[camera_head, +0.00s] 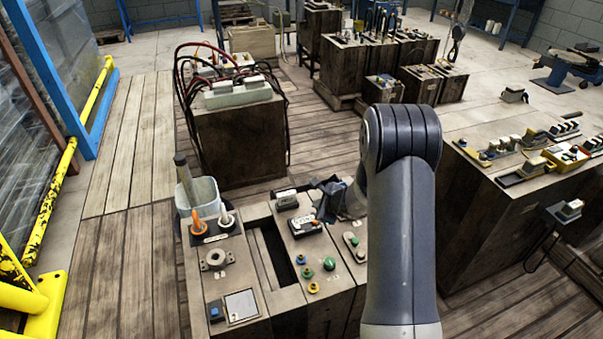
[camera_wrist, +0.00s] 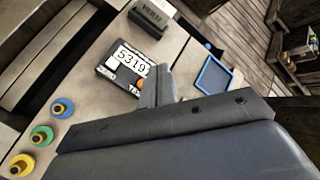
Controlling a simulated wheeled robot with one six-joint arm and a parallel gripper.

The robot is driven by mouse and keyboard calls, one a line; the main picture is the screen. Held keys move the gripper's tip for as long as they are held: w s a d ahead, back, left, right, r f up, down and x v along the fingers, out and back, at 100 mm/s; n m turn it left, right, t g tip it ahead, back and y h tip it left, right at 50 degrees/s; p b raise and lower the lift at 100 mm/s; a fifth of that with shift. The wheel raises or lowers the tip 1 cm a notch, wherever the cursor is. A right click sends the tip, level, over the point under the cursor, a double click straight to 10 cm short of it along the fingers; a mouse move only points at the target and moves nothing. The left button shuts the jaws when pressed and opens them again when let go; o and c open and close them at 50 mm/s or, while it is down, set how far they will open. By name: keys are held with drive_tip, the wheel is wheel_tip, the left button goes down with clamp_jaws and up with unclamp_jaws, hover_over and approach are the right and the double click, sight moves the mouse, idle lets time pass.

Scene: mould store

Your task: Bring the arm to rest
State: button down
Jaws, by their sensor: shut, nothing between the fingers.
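My grey arm (camera_head: 405,200) rises from the bottom of the head view and bends over at a dark ribbed joint. My gripper (camera_wrist: 160,88) shows in the wrist view with its fingers together and nothing between them.
Another bench (camera_head: 500,215) with several devices stands right of my arm. A cabled crate (camera_head: 240,140) stands behind. Plank floor is clear at left (camera_head: 125,250).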

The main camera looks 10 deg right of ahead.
drive_tip(key=shift+f+b, duration=0.4)
drive_tip(key=shift+f, duration=0.25)
drive_tip(key=shift+f+b, duration=0.35)
drive_tip(key=shift+f, duration=0.15)
drive_tip(key=shift+r+p, duration=0.45)
drive_tip(key=shift+p, duration=1.3)
drive_tip(key=shift+p, duration=0.45)
wheel_tip(320, 180, up, 5)
drive_tip(key=p, duration=0.2)
drive_tip(key=shift+r+p, duration=0.2)
drive_tip(key=shift+p, duration=0.15)
drive_tip(key=shift+f, duration=0.15)
